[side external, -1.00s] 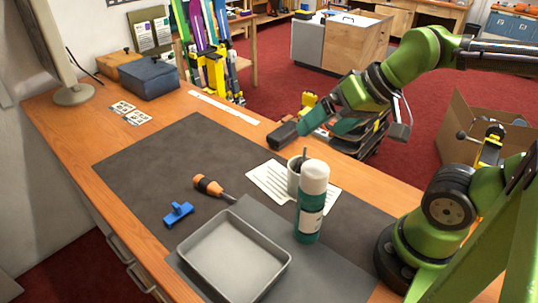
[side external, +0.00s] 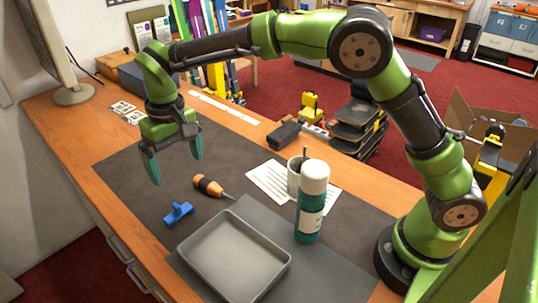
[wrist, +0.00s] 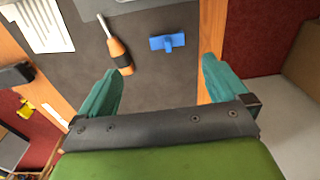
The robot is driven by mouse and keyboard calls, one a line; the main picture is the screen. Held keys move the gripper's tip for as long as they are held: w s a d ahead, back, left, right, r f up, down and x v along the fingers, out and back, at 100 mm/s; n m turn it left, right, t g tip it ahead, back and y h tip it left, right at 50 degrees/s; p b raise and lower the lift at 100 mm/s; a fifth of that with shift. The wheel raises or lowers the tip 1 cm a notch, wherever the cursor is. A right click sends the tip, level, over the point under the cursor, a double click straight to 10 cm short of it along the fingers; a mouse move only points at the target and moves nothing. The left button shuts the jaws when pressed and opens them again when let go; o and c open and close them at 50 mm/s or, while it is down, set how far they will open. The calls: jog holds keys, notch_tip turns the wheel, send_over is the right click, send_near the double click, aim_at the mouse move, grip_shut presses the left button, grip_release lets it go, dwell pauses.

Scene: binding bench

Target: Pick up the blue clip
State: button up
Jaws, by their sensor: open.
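The blue clip (side external: 178,214) lies on the dark mat, left of the screwdriver, in the side external view. It also shows in the wrist view (wrist: 167,42), ahead of my fingers and between their lines, with clear mat around it. My gripper (side external: 175,168) is open and empty, held above the mat behind the clip and apart from it. Its two teal fingers stand wide apart in the wrist view (wrist: 158,82).
An orange-handled screwdriver (side external: 208,185) lies close beside the clip. A grey tray (side external: 285,262), a green bottle with a white cap (side external: 308,222), a cup (side external: 294,178) and a paper sheet (side external: 262,181) are to the right. The mat's left part (side external: 125,172) is bare.

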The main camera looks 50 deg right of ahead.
aim_at(175, 204)
jog(key=f, duration=0.3)
jog(key=w+a+f, duration=0.1)
jog(key=f, duration=0.2)
jog(key=w+a+f, duration=0.1)
jog(key=f, duration=0.3)
jog(key=shift+a, duration=0.2)
jog(key=shift+w+d+f, duration=0.15)
jog(key=shift+f, duration=1.25)
jog(key=shift+w+d+f, duration=0.1)
jog(key=shift+f, duration=1.25)
jog(key=shift+c, duration=0.5)
jog(key=c, duration=0.9)
jog(key=shift+o, duration=0.2)
jog(key=shift+r, duration=0.1)
